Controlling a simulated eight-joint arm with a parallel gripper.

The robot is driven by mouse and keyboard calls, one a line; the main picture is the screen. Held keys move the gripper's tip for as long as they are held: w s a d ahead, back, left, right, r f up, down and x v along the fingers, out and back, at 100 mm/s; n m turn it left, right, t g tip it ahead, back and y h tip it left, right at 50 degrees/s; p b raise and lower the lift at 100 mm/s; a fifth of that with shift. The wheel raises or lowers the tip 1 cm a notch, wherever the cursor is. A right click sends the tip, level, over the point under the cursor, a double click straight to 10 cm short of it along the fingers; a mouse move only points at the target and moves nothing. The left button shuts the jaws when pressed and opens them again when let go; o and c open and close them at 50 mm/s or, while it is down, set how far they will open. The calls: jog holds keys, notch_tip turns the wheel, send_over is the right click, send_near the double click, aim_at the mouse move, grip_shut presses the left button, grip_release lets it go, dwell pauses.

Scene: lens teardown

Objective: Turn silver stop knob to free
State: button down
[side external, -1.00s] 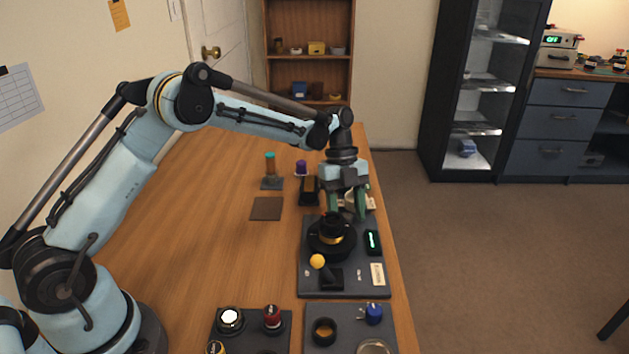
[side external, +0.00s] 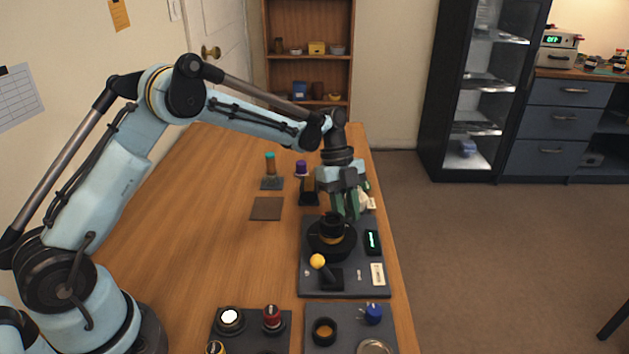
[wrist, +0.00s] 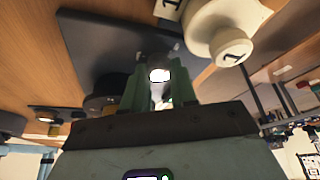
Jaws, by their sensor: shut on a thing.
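The silver stop knob (wrist: 159,74) shows in the wrist view as a small bright-faced round piece between my green fingertips. My gripper (wrist: 157,84) is shut on it. In the side view my gripper (side external: 346,208) points down at the back edge of the dark grey panel (side external: 312,285), just behind a black cylinder with a gold band (side external: 331,225). The knob is hidden by the fingers and the cylinder there. Any markings around the knob are too dark to read.
A cream knob marked 1 (wrist: 231,45) is close beside my fingers. On the panel are a yellow-ball lever (side external: 318,262) and a green-lit display (side external: 373,242). More knobs sit on the front panels (side external: 283,322). The table's left side is mostly clear.

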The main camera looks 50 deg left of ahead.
jog(key=n+t, duration=0.2)
jog(key=n, duration=0.3)
jog(key=shift+s+n, duration=0.1)
jog(key=shift+n, duration=0.2)
jog(key=shift+n+t+y, duration=0.4)
jog(key=shift+n+t, duration=0.5)
jog(key=shift+n, duration=1.4)
jog(key=shift+s, duration=0.1)
jog(key=c, duration=0.9)
grip_release()
jog(key=shift+d, duration=0.1)
